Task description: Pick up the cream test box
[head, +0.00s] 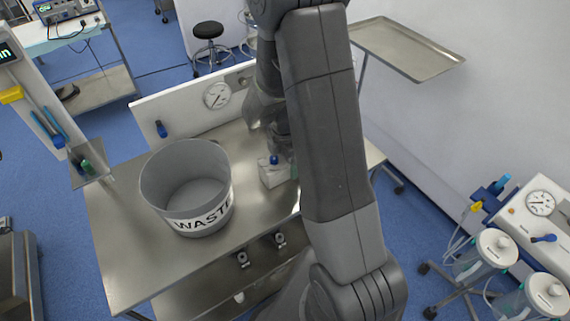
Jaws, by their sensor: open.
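A small whitish box (273,176), which looks like the cream test box, sits on the steel table (125,245) near its middle right. A small blue round part shows at its top. My arm hides the table just to its right. My gripper (278,146) is partly hidden behind my arm, just above and behind the box in the picture. It is open, and nothing shows between its fingers. I cannot tell whether it touches the box.
A grey bin marked WASTE (186,188) stands on the table left of the box. A white back panel with a gauge (217,96) rises along the table's far edge. A steel tray (408,48) stands at upper right. The table's front left is clear.

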